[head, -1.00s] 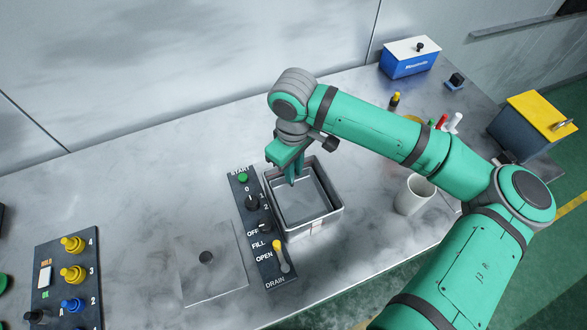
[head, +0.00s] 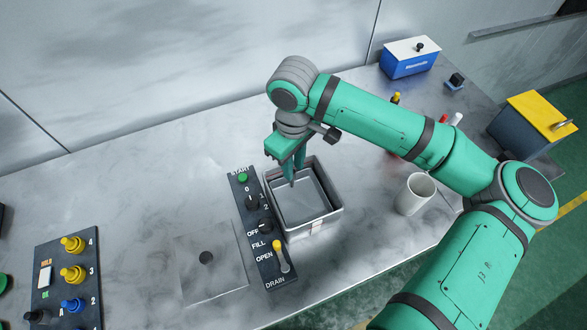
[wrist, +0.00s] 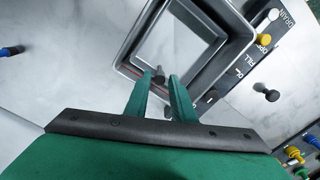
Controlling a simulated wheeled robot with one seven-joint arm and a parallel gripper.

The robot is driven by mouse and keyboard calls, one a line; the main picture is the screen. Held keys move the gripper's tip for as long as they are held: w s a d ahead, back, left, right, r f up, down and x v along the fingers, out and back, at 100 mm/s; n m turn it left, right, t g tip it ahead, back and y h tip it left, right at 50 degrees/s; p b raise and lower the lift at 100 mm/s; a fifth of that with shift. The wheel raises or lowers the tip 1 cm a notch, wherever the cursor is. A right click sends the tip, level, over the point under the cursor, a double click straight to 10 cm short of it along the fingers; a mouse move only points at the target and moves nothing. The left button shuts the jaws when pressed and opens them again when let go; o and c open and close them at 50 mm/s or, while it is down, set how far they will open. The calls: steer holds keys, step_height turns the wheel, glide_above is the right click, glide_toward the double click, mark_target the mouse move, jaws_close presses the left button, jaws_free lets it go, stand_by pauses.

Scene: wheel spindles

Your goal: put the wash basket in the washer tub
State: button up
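The washer tub (head: 337,213) is a square grey metal box on the bench, right of the dark control panel. The wash basket (head: 318,187), a smaller grey square tray, sits inside the tub's rim, nearer its left side, with a dark gap along the right. In the wrist view the basket (wrist: 215,38) shows nested within the tub (wrist: 243,28); how deep it sits I cannot tell. My gripper (head: 292,178) points down at the basket's back-left edge. In the wrist view its fingers (wrist: 163,80) are apart, with a small dark knob between their tips.
The control panel (head: 252,215) with knobs and a yellow-tipped drain lever stands close left of the tub. A white cup (head: 415,194) stands to the right. A blue box (head: 409,62) is at the back. A switch panel (head: 65,280) lies at the left. The bench between the panels is mostly clear.

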step_height(320, 180, up, 10)
steer(key=shift+f, duration=0.2)
stand_by(0.6)
